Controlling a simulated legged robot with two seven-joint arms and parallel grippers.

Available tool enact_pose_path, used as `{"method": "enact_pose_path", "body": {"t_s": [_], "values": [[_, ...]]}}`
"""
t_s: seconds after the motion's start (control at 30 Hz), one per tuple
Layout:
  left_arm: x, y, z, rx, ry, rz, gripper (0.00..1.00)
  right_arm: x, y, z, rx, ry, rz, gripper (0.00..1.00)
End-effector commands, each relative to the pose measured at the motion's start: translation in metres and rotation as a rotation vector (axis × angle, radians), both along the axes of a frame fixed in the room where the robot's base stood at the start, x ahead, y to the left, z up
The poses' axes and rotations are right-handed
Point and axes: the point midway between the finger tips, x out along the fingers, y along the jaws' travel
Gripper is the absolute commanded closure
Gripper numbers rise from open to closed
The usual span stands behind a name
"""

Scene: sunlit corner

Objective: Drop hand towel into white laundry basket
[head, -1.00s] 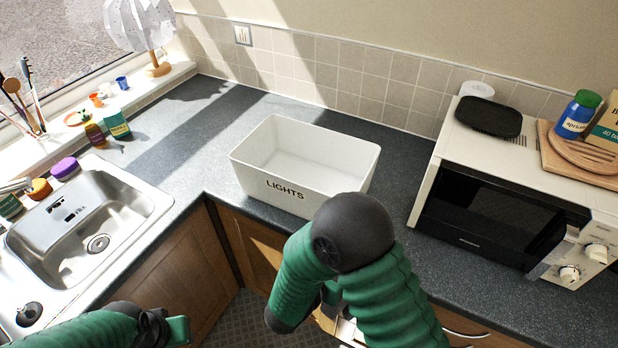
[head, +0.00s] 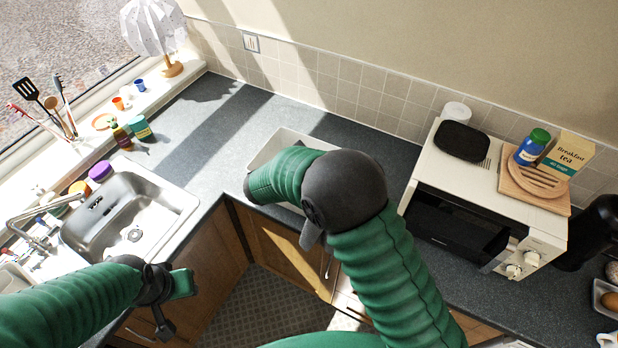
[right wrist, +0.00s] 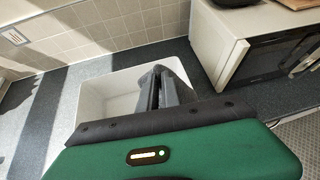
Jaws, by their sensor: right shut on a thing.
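The white laundry basket (head: 262,154) stands on the dark counter; in the head view my right arm covers most of it. It also shows in the right wrist view (right wrist: 92,105), its interior open and pale. My right gripper (right wrist: 160,78) is over the basket opening, its dark fingers shut. The hand towel in it is not clearly visible; dark grey shapes at the fingers are hard to tell apart. In the head view this gripper is hidden behind my arm. My left gripper (head: 178,300) is low in front of the sink-side cupboards, and its opening is unclear.
A microwave (head: 455,225) stands right of the basket with a board, jar and tea box on top. The sink (head: 125,215) is at the left. A tiled wall (head: 330,80) runs behind. Counter left of the basket is clear.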

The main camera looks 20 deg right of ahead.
Motion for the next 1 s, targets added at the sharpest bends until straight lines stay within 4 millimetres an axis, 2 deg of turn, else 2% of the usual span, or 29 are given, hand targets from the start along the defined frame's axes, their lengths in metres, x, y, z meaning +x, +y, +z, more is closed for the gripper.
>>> {"method": "enact_pose_path", "body": {"t_s": [0.03, 0.33, 0.37, 0.47, 0.6, 0.73, 0.87, 1.0], "values": [[0.000, 0.000, 0.028, 0.000, 0.000, 0.000, 0.64, 0.008, 0.000, 0.032, 0.000, -0.003, -0.001, 1.00], [0.000, 0.000, 0.108, 0.000, 0.000, 0.000, 0.64, 0.056, 0.002, 0.128, 0.002, -0.002, -0.001, 1.00], [0.000, 0.000, 0.104, 0.000, -0.001, 0.000, 0.64, 0.061, 0.002, 0.131, 0.002, -0.004, -0.002, 1.00], [0.000, 0.000, 0.099, 0.000, 0.000, 0.000, 0.64, 0.078, 0.004, 0.155, 0.004, -0.007, -0.002, 1.00], [0.000, 0.000, 0.098, 0.000, 0.001, 0.000, 0.64, 0.101, 0.008, 0.199, 0.004, -0.008, -0.003, 1.00], [0.000, 0.000, 0.098, 0.000, 0.001, 0.000, 0.64, 0.118, 0.009, 0.232, 0.004, -0.004, -0.002, 1.00], [0.000, 0.000, 0.098, 0.000, 0.000, 0.000, 0.64, 0.127, 0.011, 0.250, 0.002, -0.002, -0.002, 1.00], [0.000, 0.000, 0.098, 0.000, 0.000, 0.000, 0.64, 0.129, 0.011, 0.257, 0.000, 0.001, -0.001, 1.00]]}}
